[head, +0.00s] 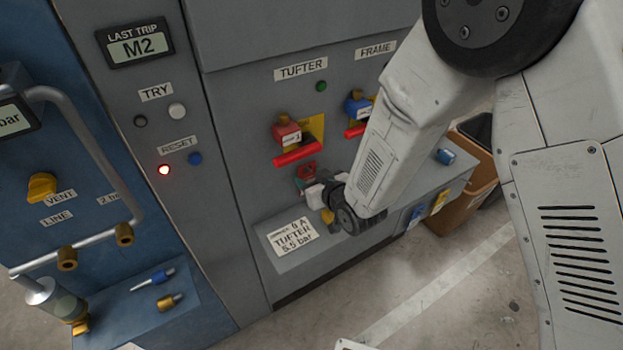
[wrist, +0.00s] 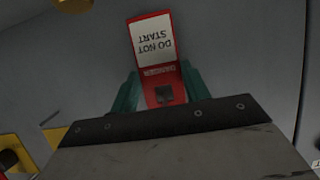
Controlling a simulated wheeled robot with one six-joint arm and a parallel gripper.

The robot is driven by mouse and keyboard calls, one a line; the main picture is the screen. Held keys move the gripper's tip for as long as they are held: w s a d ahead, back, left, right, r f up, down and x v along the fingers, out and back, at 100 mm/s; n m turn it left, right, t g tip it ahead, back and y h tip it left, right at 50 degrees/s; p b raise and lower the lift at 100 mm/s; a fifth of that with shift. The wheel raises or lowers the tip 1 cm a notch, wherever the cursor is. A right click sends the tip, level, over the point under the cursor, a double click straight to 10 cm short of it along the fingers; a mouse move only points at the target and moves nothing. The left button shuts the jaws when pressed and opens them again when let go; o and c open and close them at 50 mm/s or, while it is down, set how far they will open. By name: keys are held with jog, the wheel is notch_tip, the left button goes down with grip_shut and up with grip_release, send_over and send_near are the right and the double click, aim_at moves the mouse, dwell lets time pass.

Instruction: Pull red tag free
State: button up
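The red tag (wrist: 154,73) has a white panel reading DO NOT START, upside down in the wrist view. It lies in front of the grey cabinet face. My gripper (wrist: 163,88) has its two green fingers against the left and right edges of the tag's lower part, with no gap showing. A dark square shows on the tag between the fingers. In the head view the tag (head: 307,170) is small, below the TUFTER red handle, and my gripper (head: 312,187) is at it, partly hidden by my wrist. Whether the tag is still fastened is hidden.
A red lock with a red bar (head: 288,137) sits just above the tag, and a blue lock (head: 357,106) is under FRAME. A grey ledge (head: 277,249) with a TUFTER label juts out below. A brown bin (head: 468,203) stands at right. Open floor lies in front.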

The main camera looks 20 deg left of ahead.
jog(key=shift+c, duration=0.9)
jog(key=shift+r, duration=0.25)
jog(key=shift+r, duration=0.3)
jog(key=shift+s+d, duration=0.15)
jog(key=shift+d, duration=0.05)
jog(key=shift+s+d, duration=1.1)
jog(key=shift+d, duration=0.2)
jog(key=shift+s+d, duration=1.65)
jog(key=shift+d, duration=0.25)
